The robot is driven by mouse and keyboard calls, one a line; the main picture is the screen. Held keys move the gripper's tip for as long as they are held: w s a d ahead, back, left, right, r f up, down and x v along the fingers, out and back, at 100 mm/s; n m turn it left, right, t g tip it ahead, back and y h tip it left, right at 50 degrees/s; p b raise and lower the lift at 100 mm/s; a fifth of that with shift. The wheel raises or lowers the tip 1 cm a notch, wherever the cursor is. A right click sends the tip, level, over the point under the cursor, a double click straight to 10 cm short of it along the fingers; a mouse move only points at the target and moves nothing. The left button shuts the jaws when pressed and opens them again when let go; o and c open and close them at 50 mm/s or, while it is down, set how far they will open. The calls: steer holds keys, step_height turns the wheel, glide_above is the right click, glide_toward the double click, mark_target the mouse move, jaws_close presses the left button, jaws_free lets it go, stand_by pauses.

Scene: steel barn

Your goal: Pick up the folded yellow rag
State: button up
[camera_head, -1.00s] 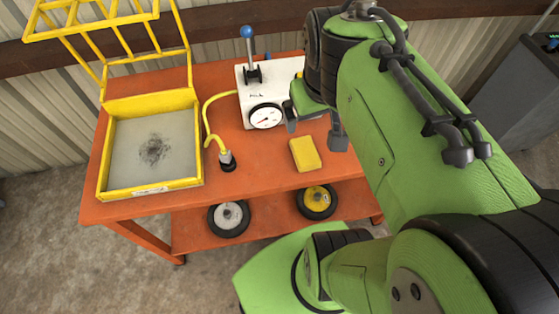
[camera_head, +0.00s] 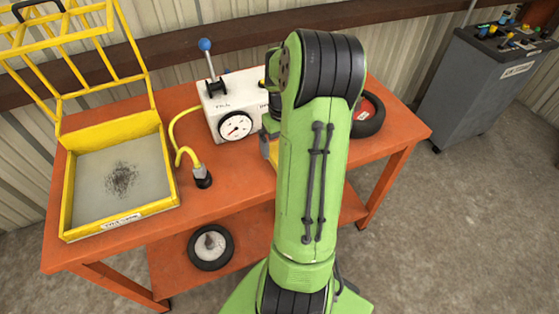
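The folded yellow rag (camera_head: 273,153) lies on the orange table, and only a narrow strip of it shows at the left edge of my green arm. The arm hides the rest of it. My gripper (camera_head: 267,138) is mostly hidden behind the arm too. A dark part of it shows just above and beside the visible strip of rag. I cannot tell whether its fingers are open or shut, or whether they touch the rag.
A white gauge box (camera_head: 236,103) with a blue-knobbed lever stands just left of the arm. A yellow cage tray (camera_head: 120,131) is at the left, and a black-and-red wheel (camera_head: 367,115) at the right. A grey cabinet (camera_head: 482,85) stands beyond. The table's front middle is clear.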

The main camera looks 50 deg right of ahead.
step_height(320, 180, down, 6)
steer(key=shift+s+r+b, duration=0.1)
steer(key=shift+b, duration=1)
steer(key=shift+r, duration=0.15)
steer(key=shift+c, duration=0.2)
steer(key=c, duration=1.1)
steer(key=shift+o, duration=0.2)
step_height(320, 180, up, 10)
steer(key=p, duration=0.3)
steer(key=shift+p, duration=0.4)
steer(key=o, duration=0.4)
steer(key=c, duration=0.3)
